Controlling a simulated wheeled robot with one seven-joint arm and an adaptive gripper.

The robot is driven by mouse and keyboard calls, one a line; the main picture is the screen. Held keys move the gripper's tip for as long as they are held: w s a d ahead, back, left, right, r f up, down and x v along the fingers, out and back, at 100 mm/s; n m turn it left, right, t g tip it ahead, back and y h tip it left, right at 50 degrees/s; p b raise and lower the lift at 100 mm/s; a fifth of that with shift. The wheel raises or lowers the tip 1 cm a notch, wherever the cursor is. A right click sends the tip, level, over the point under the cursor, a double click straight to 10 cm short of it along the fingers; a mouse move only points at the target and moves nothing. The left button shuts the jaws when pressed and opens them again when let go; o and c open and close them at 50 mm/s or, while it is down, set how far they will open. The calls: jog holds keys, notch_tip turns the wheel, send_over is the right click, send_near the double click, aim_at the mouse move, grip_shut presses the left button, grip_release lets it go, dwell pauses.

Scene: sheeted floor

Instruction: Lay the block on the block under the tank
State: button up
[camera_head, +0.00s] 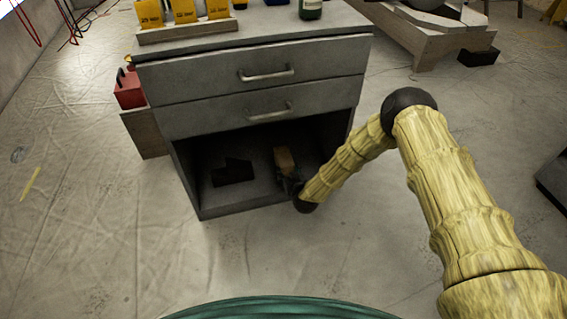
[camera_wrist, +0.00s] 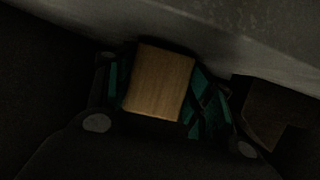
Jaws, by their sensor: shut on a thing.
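My gripper (camera_head: 292,182) reaches into the open lower compartment of the grey cabinet, at its right side. It is shut on a light wooden block (camera_head: 284,160). In the wrist view the block (camera_wrist: 160,82) sits between the teal-padded fingers of my gripper (camera_wrist: 160,100). A dark, stepped block-like thing (camera_head: 232,172) lies on the compartment floor, left of the gripper and apart from it. A brown thing (camera_wrist: 272,112) shows dimly beside the right finger in the wrist view. I cannot make out a tank for certain, nor which block lies under it.
The grey cabinet (camera_head: 205,105) has two shut drawers above the compartment. Yellow boxes (camera_head: 185,12) and a green bottle (camera_head: 310,9) stand on top. A red toolbox (camera_head: 130,88) is at left; a wooden frame (camera_head: 425,35) is at back right. The floor in front is clear.

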aim_at(287, 163)
jog(key=shift+r+p, duration=1.55)
jog(key=shift+r, duration=0.65)
